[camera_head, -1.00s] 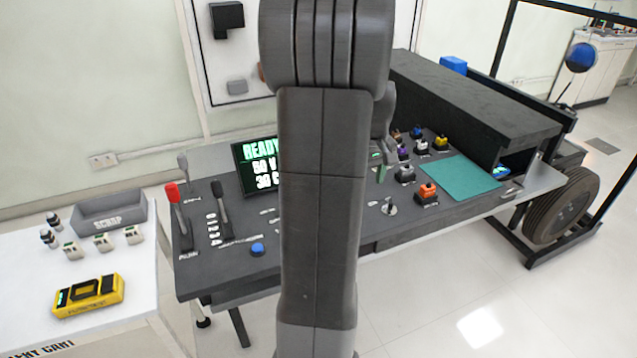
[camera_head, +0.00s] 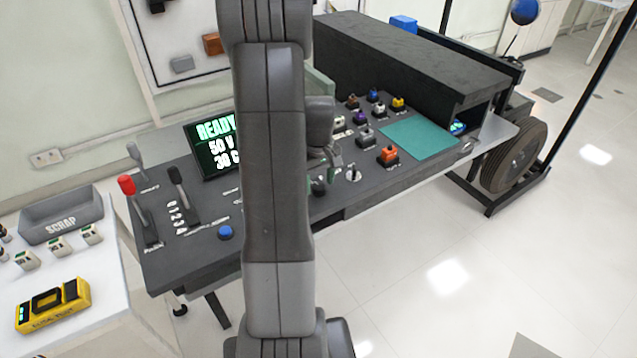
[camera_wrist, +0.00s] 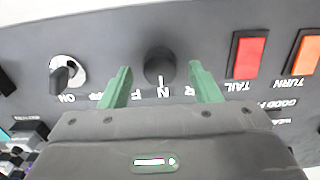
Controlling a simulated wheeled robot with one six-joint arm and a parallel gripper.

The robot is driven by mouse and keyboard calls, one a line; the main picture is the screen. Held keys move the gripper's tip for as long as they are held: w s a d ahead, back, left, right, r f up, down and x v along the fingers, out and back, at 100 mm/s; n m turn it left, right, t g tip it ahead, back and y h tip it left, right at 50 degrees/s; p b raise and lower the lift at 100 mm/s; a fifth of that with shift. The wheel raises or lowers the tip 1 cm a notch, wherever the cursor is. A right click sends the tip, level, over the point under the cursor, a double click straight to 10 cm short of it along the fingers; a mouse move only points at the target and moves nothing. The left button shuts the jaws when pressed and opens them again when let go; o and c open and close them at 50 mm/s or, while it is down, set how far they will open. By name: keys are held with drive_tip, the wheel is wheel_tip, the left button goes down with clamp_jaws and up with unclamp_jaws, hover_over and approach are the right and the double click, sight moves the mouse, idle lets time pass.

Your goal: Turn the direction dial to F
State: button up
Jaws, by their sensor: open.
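The direction dial (camera_wrist: 159,66) is a round black knob on the grey panel in the wrist view. Upside-down letters F (camera_wrist: 137,95), N (camera_wrist: 163,92) and R lie on its near side; a faint mark on the knob seems to point at N. My gripper (camera_wrist: 160,72) is open, with one green finger on each side of the dial and a gap to it on both sides. In the head view my gripper (camera_head: 326,156) is low over the console, largely behind my arm, and I cannot make out the dial there for sure.
A key switch (camera_wrist: 66,75) marked ON is left of the dial; red TAIL (camera_wrist: 246,55) and orange TURN (camera_wrist: 307,52) buttons are right. The console (camera_head: 190,255) also carries a red-topped lever (camera_head: 127,186), a READY screen (camera_head: 211,150) and several coloured buttons.

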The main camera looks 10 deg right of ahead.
drive_tip(key=shift+f, duration=0.6)
drive_tip(key=c, duration=1)
drive_tip(key=shift+m, duration=0.3)
drive_tip(key=m+b, duration=0.1)
drive_tip(key=m, duration=0.3)
drive_tip(key=shift+m+b, duration=0.35)
drive_tip(key=shift+m, duration=1.85)
